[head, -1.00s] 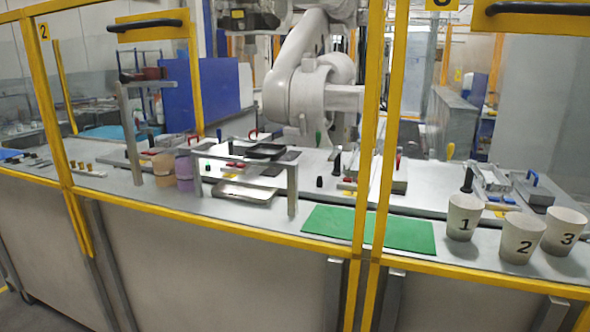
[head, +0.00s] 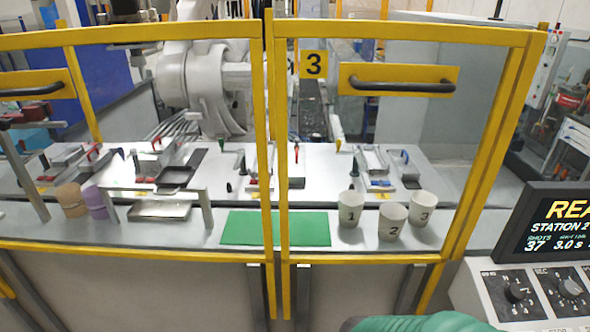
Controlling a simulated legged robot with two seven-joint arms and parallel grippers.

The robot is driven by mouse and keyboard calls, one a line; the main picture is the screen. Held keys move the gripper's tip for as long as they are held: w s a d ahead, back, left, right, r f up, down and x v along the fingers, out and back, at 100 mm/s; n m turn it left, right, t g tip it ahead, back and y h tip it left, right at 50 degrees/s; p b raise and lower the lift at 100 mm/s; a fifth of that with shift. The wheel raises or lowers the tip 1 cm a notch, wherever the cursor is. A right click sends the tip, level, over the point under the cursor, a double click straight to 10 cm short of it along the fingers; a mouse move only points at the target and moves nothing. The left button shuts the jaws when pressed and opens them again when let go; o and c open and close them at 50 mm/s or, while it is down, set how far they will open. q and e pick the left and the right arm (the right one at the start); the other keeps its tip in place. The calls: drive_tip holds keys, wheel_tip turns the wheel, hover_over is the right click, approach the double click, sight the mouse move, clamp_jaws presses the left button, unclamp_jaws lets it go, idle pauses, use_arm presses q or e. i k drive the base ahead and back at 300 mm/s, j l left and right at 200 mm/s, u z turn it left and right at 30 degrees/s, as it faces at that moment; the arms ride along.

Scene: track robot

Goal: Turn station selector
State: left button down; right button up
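A control panel (head: 470,290) stands at the right edge in the head view. It carries a black rotary knob (head: 516,292) on the left and a second rotary knob (head: 570,287) on the right. The small labels around the knobs are too small to read surely. Above them, a dark display (head: 555,228), cut off by the picture edge, reads "STATION 2" with "37" and "3.0 s" below. No gripper fingers are in view, and nothing touches either knob. A green rounded shape at the bottom edge is cut off; I cannot tell what it is.
A yellow-framed fence (head: 275,150) with door 3 (head: 313,65) stands ahead. Behind it, a bench holds a green mat (head: 240,228) and cups numbered 1 (head: 350,210), 2 (head: 391,222) and 3 (head: 421,209). A white robot arm (head: 205,85) stands behind.

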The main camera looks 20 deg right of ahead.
sight(515, 293)
drive_tip(key=z, duration=2.55)
